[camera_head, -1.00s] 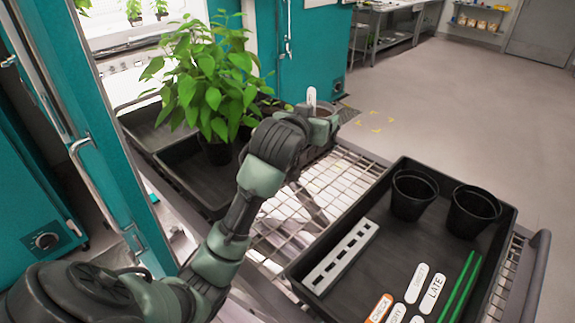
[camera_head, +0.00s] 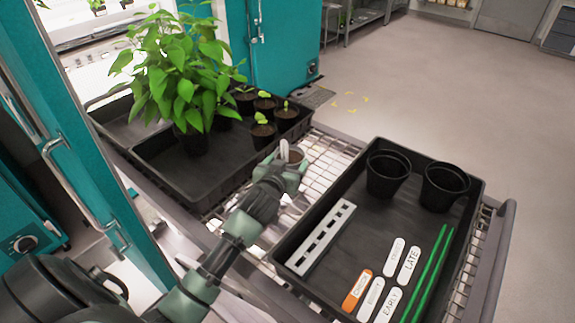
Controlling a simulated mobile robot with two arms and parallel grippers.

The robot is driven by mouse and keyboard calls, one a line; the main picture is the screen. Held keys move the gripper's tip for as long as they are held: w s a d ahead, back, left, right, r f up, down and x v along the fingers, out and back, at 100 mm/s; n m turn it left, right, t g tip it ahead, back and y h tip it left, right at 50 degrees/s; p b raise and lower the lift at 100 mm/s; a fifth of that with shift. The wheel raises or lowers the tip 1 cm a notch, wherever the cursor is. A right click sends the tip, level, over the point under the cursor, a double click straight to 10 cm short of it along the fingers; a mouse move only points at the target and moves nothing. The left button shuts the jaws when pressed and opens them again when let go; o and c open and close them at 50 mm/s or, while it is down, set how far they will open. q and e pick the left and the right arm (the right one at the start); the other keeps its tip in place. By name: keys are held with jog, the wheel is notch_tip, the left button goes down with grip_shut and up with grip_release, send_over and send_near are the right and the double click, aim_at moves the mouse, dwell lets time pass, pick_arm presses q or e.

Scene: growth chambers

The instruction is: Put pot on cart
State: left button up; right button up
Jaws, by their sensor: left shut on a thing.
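My left gripper (camera_head: 288,168) is shut on a small pot (camera_head: 297,155) with a white label (camera_head: 284,149) standing up in it. The gripper hides much of the pot. The pot is over the wire-mesh top of the cart (camera_head: 334,158), in the gap between the two black trays. I cannot tell whether its base touches the mesh. My right gripper is not in view.
The left black tray (camera_head: 183,188) holds a tall leafy plant (camera_head: 180,75) and several seedling pots (camera_head: 263,133). The right tray (camera_head: 340,185) holds two empty black pots (camera_head: 386,174), a slotted strip, labels and green sticks. A teal chamber door (camera_head: 85,150) stands at left.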

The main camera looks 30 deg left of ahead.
pick_arm(q)
jog(key=shift+f, duration=0.65)
jog(key=shift+f, duration=0.15)
jog(key=o, duration=1.7)
